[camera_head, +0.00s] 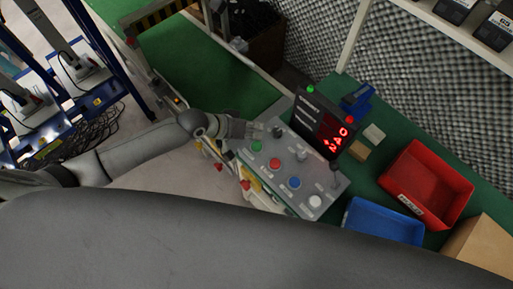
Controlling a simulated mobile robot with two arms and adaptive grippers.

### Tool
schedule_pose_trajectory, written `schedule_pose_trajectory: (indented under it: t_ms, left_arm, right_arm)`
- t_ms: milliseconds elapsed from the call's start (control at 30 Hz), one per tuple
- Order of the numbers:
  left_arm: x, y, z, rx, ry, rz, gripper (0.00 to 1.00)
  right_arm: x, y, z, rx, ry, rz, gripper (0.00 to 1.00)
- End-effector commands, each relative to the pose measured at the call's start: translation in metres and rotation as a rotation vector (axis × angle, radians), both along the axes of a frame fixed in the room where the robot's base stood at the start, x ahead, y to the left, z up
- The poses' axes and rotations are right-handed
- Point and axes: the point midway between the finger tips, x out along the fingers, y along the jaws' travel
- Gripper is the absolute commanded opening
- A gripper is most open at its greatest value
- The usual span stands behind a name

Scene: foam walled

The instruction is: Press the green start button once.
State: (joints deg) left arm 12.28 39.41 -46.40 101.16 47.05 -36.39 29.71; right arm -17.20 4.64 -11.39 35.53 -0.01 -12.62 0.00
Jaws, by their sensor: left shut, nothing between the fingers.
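The green button (256,146) is at the upper left end of a grey control panel (322,184). It shares a row with a red button (274,163), a blue button (294,183) and a white button (315,201). My left gripper (257,131) reaches in from the left, its fingers shut and empty. In the picture its tips are just above the green button, by the panel's upper left edge. I cannot tell its height over the panel or whether it touches anything. My right gripper is not in view.
Small black switches (302,155) stand on the panel near the buttons. A black display (321,123) with red digits rises behind it. A red bin (428,185) and a blue bin (382,221) are to the right. A green conveyor belt (205,70) lies behind my arm.

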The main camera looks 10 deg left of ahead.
Motion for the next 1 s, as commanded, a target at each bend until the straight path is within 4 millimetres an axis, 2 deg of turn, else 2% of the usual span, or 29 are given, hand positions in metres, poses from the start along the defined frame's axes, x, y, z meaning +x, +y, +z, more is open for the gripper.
schedule_pose_trajectory:
  t_ms: [33, 67, 300, 1000]
  left_arm:
    - [0.0, 0.0, -0.012, 0.0, -0.001, -0.001, 0.0]
    - [0.0, 0.0, -0.015, 0.0, -0.001, -0.001, 0.0]
    - [0.0, -0.001, -0.034, -0.001, 0.0, -0.001, 0.0]
    - [0.0, 0.0, -0.035, -0.001, 0.0, -0.001, 0.0]
  right_arm:
    - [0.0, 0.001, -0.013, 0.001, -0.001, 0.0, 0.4]
    - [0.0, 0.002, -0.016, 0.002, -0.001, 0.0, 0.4]
    - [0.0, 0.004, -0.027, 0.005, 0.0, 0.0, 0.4]
    - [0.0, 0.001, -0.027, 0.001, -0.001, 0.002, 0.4]
